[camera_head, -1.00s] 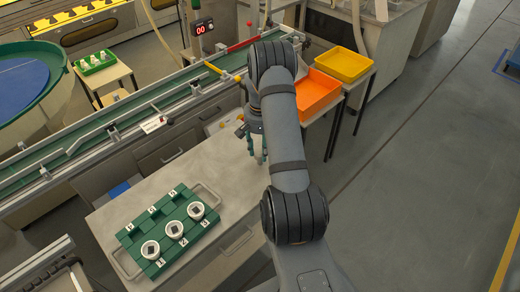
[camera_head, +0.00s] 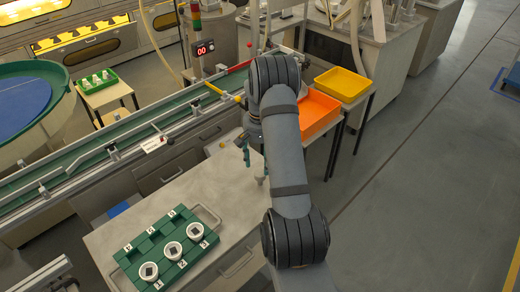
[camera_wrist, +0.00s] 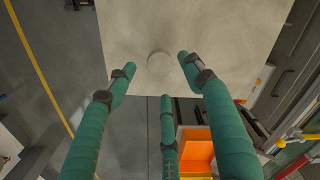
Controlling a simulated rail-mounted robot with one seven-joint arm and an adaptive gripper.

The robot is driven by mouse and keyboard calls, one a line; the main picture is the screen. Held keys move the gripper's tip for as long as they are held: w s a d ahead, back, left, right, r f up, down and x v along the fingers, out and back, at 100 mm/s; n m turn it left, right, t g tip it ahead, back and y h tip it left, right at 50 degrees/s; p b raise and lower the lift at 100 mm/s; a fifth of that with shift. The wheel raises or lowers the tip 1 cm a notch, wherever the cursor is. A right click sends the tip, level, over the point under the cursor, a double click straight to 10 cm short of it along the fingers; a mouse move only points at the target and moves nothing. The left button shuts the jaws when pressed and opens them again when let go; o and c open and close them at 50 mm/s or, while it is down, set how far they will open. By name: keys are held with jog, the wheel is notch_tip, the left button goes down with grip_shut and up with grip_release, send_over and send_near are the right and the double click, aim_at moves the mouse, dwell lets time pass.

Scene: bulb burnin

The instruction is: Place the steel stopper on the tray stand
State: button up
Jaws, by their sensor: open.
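My gripper (camera_wrist: 155,75) is open, with teal fingers pointing down over the far right end of the pale worktop. In the wrist view a round pale disc (camera_wrist: 160,64) sits between the spread fingertips, apart from them; it looks like the top of the steel stopper, nearly the colour of the worktop. In the head view the arm and gripper (camera_head: 253,165) largely cover that spot, and I cannot clearly make out the stopper. A small table (camera_head: 107,95) at the back left carries a green tray (camera_head: 82,84) of white bulbs; it may be the tray stand.
A green numbered rack (camera_head: 133,262) with three white round pieces lies on the worktop (camera_head: 195,187). A conveyor (camera_head: 75,162) runs behind it. Orange (camera_head: 318,115) and yellow (camera_head: 341,83) bins stand to the right. Open floor (camera_head: 430,170) lies further right.

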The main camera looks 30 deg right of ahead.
aim_at(260, 173)
notch_tip(260, 173, up, 8)
jog(key=shift+f, duration=0.2)
dwell(0.3)
